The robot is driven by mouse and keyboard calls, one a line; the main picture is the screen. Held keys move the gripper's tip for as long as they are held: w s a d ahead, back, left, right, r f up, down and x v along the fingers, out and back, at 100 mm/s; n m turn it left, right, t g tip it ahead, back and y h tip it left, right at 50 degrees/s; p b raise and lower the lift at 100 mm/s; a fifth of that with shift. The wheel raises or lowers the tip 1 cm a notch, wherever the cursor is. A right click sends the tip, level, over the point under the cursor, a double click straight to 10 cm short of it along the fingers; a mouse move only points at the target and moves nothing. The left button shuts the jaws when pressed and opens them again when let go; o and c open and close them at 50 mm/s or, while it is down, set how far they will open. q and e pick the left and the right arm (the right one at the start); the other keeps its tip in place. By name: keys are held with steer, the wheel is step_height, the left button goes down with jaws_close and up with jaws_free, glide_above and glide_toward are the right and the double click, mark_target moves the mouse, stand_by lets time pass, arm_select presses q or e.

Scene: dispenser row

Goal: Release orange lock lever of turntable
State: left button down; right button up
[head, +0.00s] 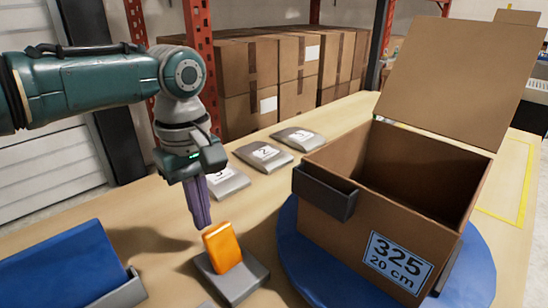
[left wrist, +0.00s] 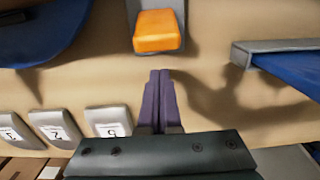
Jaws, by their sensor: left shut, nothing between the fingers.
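The orange lock lever (head: 222,247) stands tilted up on a grey base plate (head: 240,284) on the table, left of the blue turntable (head: 318,281). In the left wrist view the lever (left wrist: 157,31) is at the top centre, ahead of the fingertips. My left gripper (head: 203,222) points down, its purple fingers shut and empty, just behind and left of the lever with a small gap. The fingers also show in the left wrist view (left wrist: 159,80). A cardboard box (head: 345,228) labelled "325 20 cm" sits open on the turntable. My right gripper is not in view.
Several grey numbered plates (head: 263,154) lie in a row behind the lever. A blue pad in a grey holder (head: 132,287) is at the front left. Stacked cartons (head: 285,80) stand on a rack behind the table. Bare tabletop surrounds the lever base.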

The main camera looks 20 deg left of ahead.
arm_select(q)
steer(key=shift+s+d+r+p, duration=0.15)
steer(key=shift+s+d+r, duration=0.15)
steer(key=shift+d, duration=0.25)
steer(key=shift+s+d+r+p, duration=0.15)
steer(key=shift+s+d+r, duration=0.1)
steer(key=shift+d, duration=0.25)
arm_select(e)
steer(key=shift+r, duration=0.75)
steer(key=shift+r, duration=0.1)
